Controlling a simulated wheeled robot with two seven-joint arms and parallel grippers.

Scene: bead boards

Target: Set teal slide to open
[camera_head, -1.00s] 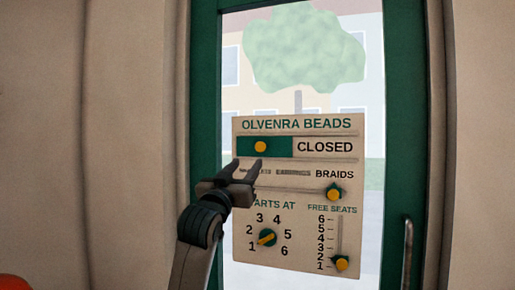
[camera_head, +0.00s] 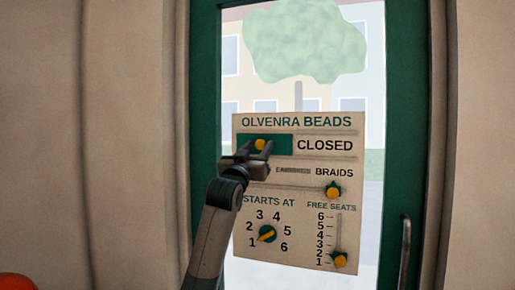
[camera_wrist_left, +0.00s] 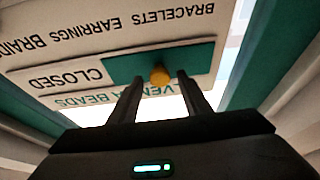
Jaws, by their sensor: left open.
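My left gripper (camera_head: 256,148) is open at the knob. In the left wrist view the teal slide (camera_wrist_left: 190,58) and the knob (camera_wrist_left: 160,76) show upside down, with the knob between the tips of the open left gripper (camera_wrist_left: 156,88). I cannot tell whether the fingers touch it. My right gripper is out of view.
Below the slide are a BRAIDS slider knob (camera_head: 333,190), a STARTS AT dial (camera_head: 267,233) and a FREE SEATS slider knob (camera_head: 340,260). The board hangs on a glass door with a green frame (camera_head: 402,120) and a handle (camera_head: 405,252).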

